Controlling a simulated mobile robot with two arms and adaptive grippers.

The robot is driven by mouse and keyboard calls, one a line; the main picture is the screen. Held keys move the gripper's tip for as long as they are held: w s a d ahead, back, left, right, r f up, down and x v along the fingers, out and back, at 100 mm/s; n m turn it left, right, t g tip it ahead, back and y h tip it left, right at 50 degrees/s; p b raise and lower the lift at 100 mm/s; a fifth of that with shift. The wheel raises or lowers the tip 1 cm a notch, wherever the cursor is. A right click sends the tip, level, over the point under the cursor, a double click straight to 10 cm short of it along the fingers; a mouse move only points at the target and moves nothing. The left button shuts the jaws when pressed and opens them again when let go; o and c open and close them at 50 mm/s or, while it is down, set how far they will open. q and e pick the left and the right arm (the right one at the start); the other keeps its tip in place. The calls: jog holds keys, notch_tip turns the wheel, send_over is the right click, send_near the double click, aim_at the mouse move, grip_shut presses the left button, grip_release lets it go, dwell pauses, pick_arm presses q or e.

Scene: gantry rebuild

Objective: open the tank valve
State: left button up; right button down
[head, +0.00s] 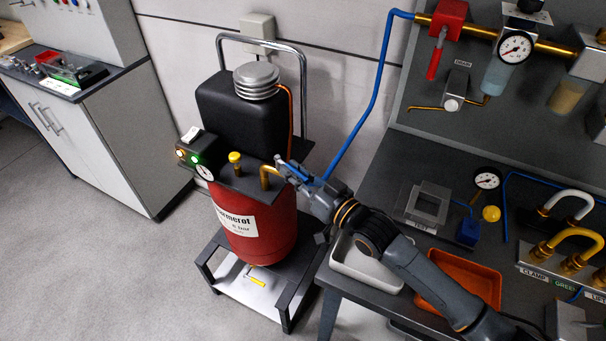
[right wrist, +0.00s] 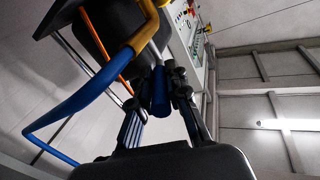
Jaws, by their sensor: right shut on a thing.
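The red tank (head: 262,228) stands upright on a low black-framed cart, with a black machine body (head: 243,112) on top. A brass-coloured outlet pipe (head: 268,172) bends out at its upper right, where the blue hose also ends. My right gripper (head: 288,170) is at this outlet, shut on a short blue handle, which shows between the fingers in the right wrist view (right wrist: 159,92). The fingers partly hide the handle and the valve body, so I cannot tell its angle well. A yellow knob (head: 235,157) stands upright on the tank top. My left gripper is not in view.
The blue hose (head: 375,85) rises from the outlet to a red valve (head: 448,17) on the wall panel. A dark bench (head: 385,165) with a pale tray (head: 366,266) and an orange tray (head: 462,281) lies under my right arm. Floor at left is clear.

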jog(key=shift+w+d+r+n+g+y+b, duration=0.2)
jog(key=shift+w+n+g+y+b, duration=0.1)
jog(key=shift+n+y+b, duration=0.15)
jog(key=c, duration=1.5)
grip_release()
jog(key=shift+o, duration=0.9)
jog(key=shift+f, duration=0.15)
notch_tip(320, 180, up, 10)
jog(key=shift+r, duration=0.1)
